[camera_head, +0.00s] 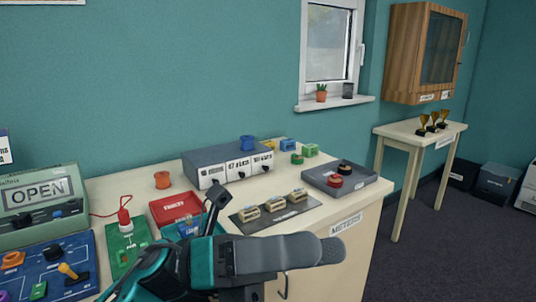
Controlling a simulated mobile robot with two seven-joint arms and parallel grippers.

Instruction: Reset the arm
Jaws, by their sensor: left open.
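My left arm comes in from the bottom left, teal and black. Its gripper (272,222) is open and empty, in front of the worktable (345,210), with one dark finger standing up near the red tray (175,207) and a grey rounded part reaching right. It hides part of the table's front edge. My right gripper does not show.
A grey switch box (228,163) stands at the back of the table. Small meters (272,203) lie on a dark board, and a grey tray (340,180) holds red and black pieces. A blue board (48,268) and green OPEN box (40,200) are left. A trophy table (410,133) stands right; floor between is clear.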

